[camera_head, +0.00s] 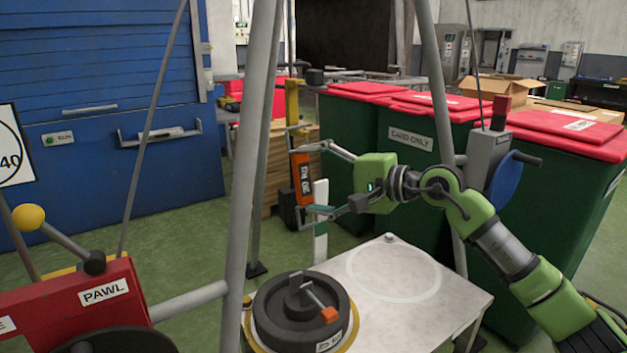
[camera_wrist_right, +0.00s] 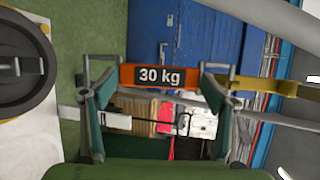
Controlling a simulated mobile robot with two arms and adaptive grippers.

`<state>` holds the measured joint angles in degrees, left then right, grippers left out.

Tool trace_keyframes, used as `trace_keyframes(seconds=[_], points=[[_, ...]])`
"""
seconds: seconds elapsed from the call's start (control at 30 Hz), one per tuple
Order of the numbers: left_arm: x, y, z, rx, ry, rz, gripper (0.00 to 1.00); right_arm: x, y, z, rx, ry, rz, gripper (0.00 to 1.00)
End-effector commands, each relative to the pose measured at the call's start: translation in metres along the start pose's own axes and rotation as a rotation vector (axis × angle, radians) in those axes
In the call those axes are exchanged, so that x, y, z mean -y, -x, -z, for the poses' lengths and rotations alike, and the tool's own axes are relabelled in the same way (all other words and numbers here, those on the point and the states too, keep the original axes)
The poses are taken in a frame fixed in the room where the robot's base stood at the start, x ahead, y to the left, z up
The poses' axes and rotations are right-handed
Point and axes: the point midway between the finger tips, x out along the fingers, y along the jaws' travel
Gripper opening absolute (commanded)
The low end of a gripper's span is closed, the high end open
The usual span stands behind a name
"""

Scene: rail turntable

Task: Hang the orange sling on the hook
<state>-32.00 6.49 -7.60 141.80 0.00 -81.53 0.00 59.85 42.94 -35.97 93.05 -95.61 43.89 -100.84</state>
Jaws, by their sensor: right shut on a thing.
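An orange piece marked 30 kg (camera_head: 302,178), which I take as the orange sling, is upright between the fingertips of my right gripper (camera_head: 312,180). In the right wrist view the orange piece (camera_wrist_right: 190,75) spans between the two fingertips (camera_wrist_right: 158,80), and the gripper is shut on it. It is in the air behind the white-topped table. A yellow part (camera_head: 292,100) shows above it; I cannot tell whether they are joined. I cannot make out the hook clearly. My left gripper is not in view.
A black round weight (camera_head: 275,325) with an orange-tipped handle sits on the table (camera_head: 440,312). Grey frame legs (camera_head: 250,150) cross the view. A red PAWL box (camera_head: 70,300) with a yellow-knobbed lever is at left. Red-lidded green bins (camera_head: 345,150) stand behind the arm.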

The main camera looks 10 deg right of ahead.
Motion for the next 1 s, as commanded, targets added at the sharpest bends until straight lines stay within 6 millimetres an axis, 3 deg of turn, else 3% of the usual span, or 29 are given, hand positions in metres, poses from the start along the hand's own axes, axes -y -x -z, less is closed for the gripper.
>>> trace_keyframes(seconds=[0.27, 0.3, 0.37, 0.73, 1.0], points=[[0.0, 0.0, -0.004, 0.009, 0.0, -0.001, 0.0, 0.001, 0.0, 0.0, 0.0, 0.001, 0.003, 0.38], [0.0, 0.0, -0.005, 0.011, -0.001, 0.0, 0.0, 0.001, 0.0, 0.0, 0.0, 0.001, 0.003, 0.84], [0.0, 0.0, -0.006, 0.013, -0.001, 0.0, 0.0, 0.001, 0.0, 0.0, 0.0, 0.001, 0.003, 0.98], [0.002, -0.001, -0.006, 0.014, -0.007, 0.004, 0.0, -0.001, 0.006, 0.001, -0.002, 0.0, 0.0, 0.98], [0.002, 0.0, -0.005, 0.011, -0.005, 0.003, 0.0, -0.001, 0.056, 0.002, -0.005, 0.001, -0.002, 0.98]])
